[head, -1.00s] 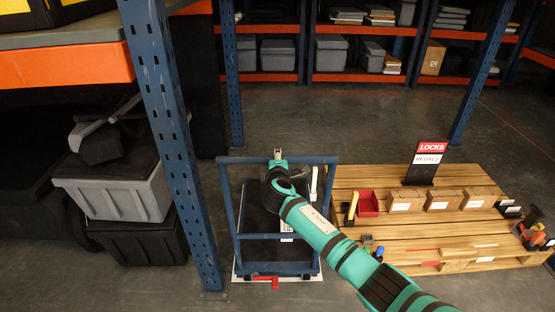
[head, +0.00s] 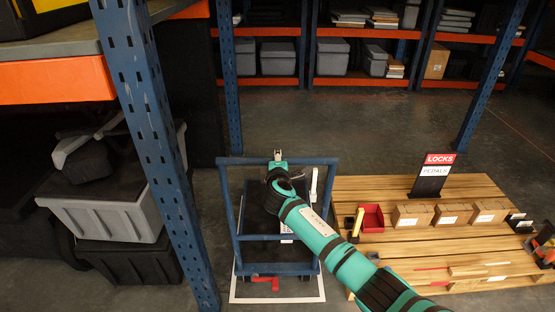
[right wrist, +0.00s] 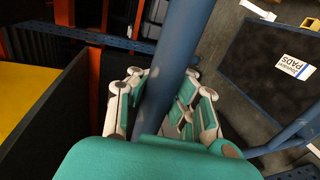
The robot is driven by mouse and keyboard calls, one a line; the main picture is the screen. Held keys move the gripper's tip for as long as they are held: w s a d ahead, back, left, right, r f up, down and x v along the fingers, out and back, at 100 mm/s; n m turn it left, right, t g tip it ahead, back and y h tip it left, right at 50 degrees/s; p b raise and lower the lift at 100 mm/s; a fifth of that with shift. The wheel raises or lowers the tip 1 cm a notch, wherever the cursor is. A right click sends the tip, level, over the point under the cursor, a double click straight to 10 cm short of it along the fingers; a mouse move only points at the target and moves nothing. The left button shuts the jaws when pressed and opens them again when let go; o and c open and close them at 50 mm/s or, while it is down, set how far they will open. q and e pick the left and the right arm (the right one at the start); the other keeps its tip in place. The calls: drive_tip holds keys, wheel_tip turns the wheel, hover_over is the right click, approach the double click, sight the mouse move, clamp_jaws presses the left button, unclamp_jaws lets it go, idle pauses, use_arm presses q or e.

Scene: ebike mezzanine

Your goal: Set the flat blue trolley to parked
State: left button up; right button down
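The flat blue trolley (head: 280,268) stands low centre in the head view, its upright handle frame (head: 230,205) towards me. A red pedal (head: 265,284) sticks out at its near lower edge. A white floor outline (head: 278,300) shows beside and in front of its near end. My right gripper (head: 278,155) is at the frame's top bar. In the right wrist view its fingers (right wrist: 160,98) lie on both sides of the blue tube (right wrist: 182,45) and appear closed around it. My right arm hides part of the deck and its far end. My left gripper is out of view.
A blue rack post (head: 150,150) stands close left of the trolley, with stacked bins (head: 100,215) behind it. A wooden pallet (head: 400,240) with boxes and a LOCKS/PEDALS sign (head: 434,177) lies close right. Open floor (head: 340,125) extends beyond to the back shelves.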

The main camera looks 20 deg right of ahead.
drive_tip(key=shift+w+r, duration=0.1)
drive_tip(key=shift+r, duration=0.35)
drive_tip(key=c, duration=1.1)
unclamp_jaws()
drive_tip(key=shift+s, duration=0.2)
drive_tip(key=shift+c, duration=0.2)
drive_tip(key=shift+o, duration=0.4)
drive_tip(key=shift+f, duration=0.15)
drive_tip(key=v, duration=1.2)
drive_tip(key=shift+f, duration=0.1)
